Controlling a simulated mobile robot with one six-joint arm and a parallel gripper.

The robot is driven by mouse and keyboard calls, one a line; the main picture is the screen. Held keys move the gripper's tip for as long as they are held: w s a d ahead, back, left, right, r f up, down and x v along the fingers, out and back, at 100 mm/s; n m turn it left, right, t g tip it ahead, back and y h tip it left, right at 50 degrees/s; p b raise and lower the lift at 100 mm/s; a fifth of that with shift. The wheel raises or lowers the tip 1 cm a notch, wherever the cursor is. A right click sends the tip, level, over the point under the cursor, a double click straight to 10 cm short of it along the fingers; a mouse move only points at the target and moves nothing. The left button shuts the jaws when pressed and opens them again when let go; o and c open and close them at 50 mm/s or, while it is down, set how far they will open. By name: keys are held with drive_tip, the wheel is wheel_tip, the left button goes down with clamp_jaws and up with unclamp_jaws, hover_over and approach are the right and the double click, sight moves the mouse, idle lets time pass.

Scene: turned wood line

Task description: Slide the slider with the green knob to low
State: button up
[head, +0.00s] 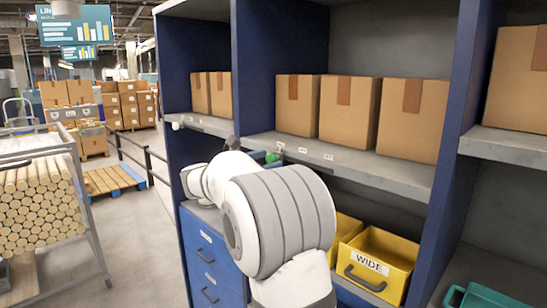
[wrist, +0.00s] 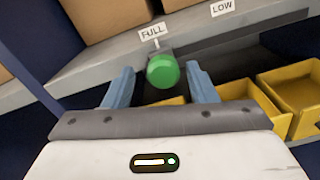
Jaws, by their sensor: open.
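The round green knob (wrist: 163,71) of the slider sits at the shelf front edge, just below the FULL label (wrist: 152,31). The LOW label (wrist: 222,7) is farther right along the same edge. In the head view the green knob (head: 272,157) shows just above my arm. My gripper (wrist: 160,74) is open, with one blue finger on each side of the knob. I cannot tell whether either finger touches it.
Cardboard boxes (head: 349,108) stand on the grey shelf (head: 385,170) above the slider. Yellow bins, one marked WIDE (head: 377,262), sit below to the right. Blue drawers (head: 207,255) are below left. A white knob (head: 176,125) is at the shelf's left end.

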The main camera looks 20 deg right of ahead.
drive_tip(key=shift+x, duration=0.8)
drive_tip(key=shift+s+r, duration=0.1)
drive_tip(key=shift+r, duration=0.05)
clamp_jaws()
